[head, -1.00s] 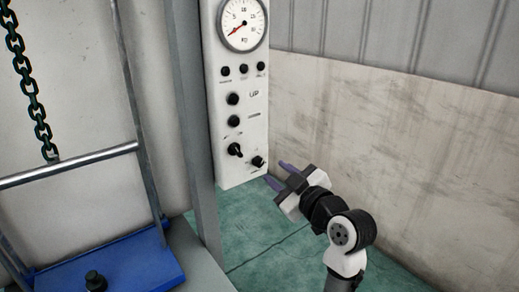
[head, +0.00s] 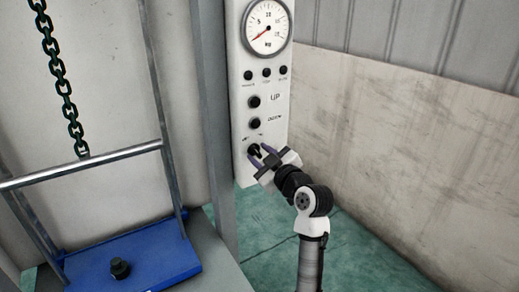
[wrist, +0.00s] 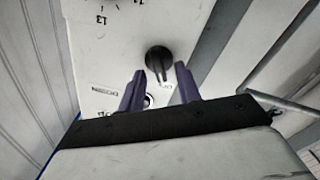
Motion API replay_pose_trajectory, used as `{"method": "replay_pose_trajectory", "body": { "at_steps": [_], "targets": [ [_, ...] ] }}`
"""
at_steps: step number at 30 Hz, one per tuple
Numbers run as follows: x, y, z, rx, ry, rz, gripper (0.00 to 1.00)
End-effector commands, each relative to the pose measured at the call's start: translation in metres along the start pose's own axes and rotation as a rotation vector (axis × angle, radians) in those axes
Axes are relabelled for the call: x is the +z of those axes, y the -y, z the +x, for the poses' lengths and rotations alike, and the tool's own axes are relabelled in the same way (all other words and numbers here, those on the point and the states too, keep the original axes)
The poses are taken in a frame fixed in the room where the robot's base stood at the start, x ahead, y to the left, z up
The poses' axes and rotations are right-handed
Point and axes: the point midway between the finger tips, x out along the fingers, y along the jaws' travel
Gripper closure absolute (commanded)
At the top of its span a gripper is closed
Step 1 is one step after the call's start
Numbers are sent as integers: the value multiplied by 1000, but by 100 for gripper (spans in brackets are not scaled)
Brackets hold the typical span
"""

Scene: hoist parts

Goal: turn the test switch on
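A white control panel (head: 240,100) stands upright, with a black rotary switch (head: 253,149) low on its face. The switch also shows in the wrist view (wrist: 159,60), with its ridge pointing down the picture. I cannot read a label that names it as the test switch. My gripper (head: 260,155) is at the lower part of the panel, its purple fingers spread apart near this switch. In the wrist view the fingertips (wrist: 158,70) lie on either side of the switch's lower part, with no clear contact. A second knob, lower right on the panel, is hidden behind my gripper.
Above the switch are black UP (head: 254,102) and DOWN (head: 255,123) buttons, several small knobs and a dial gauge (head: 267,25). A grey post (head: 215,110) stands left of the panel, beside a blue platform (head: 140,260) and a hanging chain (head: 62,85).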

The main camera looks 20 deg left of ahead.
Motion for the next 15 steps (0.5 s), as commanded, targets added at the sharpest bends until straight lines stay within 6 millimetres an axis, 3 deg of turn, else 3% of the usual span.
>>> {"method": "replay_pose_trajectory", "body": {
  "at_steps": [12, 15],
  "targets": [
    [0, 0, 9, 0, 0, -1, 66],
    [0, 0, 9, 0, 0, -1, 79]
  ]
}}
